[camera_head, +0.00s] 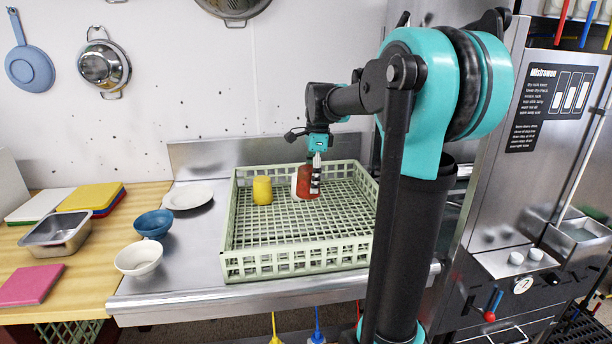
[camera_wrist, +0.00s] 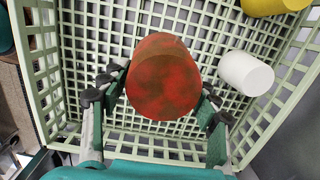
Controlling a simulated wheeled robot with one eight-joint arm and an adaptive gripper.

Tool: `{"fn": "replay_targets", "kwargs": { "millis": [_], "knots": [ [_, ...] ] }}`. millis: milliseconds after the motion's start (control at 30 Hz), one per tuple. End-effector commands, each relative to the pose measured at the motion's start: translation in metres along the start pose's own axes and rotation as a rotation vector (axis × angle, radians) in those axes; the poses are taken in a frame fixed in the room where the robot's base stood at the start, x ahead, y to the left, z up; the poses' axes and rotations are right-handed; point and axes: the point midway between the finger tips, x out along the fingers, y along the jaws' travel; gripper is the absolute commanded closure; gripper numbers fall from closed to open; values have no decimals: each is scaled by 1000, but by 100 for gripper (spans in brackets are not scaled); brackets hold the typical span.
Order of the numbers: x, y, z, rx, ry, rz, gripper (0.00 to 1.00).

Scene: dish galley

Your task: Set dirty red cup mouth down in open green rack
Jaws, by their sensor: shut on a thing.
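The red cup (camera_head: 306,184) with dark smudges is between the fingers of my gripper (camera_head: 316,178), inside the pale green open rack (camera_head: 296,264), toward its back. In the wrist view the red cup (camera_wrist: 165,85) shows a closed, smudged face toward the camera, and its mouth is not visible, so it appears mouth down. My gripper (camera_wrist: 160,92) is shut on its sides. The rack's grid floor lies below it; whether the cup touches the floor I cannot tell.
A white cup (camera_wrist: 246,73) stands close beside the red cup, and a yellow cup (camera_head: 262,190) is farther left in the rack. The rack's front half is empty. A white plate (camera_head: 188,197), blue bowl (camera_head: 153,223) and white bowl (camera_head: 138,258) lie left of the rack.

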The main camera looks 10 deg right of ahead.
Motion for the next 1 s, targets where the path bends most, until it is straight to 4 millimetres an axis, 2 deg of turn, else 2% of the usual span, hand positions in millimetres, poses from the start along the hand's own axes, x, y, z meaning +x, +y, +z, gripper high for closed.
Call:
{"fn": "replay_targets", "kwargs": {
  "millis": [700, 1000],
  "knots": [
    [78, 0, -7, 0, 0, 0, 68],
    [98, 0, -8, 0, 0, 0, 68]
  ]
}}
